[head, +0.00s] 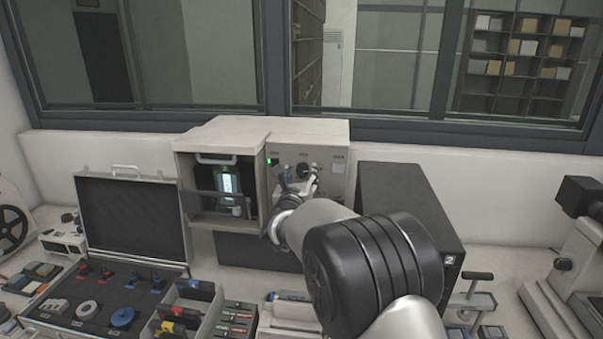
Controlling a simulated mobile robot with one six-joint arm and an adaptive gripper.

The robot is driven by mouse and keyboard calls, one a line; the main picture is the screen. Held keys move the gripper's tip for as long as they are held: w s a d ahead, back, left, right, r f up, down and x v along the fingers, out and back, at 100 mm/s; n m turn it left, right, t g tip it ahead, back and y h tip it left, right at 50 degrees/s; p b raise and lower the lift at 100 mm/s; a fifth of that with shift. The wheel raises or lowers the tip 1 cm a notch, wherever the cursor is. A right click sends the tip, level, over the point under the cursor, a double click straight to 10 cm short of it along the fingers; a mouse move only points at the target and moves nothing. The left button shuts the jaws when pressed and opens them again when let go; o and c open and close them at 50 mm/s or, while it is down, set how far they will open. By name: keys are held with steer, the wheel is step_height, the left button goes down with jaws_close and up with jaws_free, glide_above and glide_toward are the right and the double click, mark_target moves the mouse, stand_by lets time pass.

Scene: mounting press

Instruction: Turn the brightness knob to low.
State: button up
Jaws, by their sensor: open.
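A beige machine (325,132) stands at the back under the window. Its front panel has a dark round knob (303,170) near the top middle, with small labels too tiny to read. I cannot read the knob's setting. My gripper (299,178) is at the panel, close to the knob, with its fingers apart. I cannot tell whether the fingers touch the knob. My wrist and arm hide the lower part of the panel.
A lit green indicator (269,162) is left of the knob. An open bay (208,203) with a small lit screen (228,185) is further left. A black box (425,205) marked 2 stands at right. An open case (135,222) and trays crowd the front left.

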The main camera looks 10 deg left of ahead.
steer(key=shift+w, duration=0.7)
steer(key=shift+c, duration=0.3)
steer(key=c, duration=1)
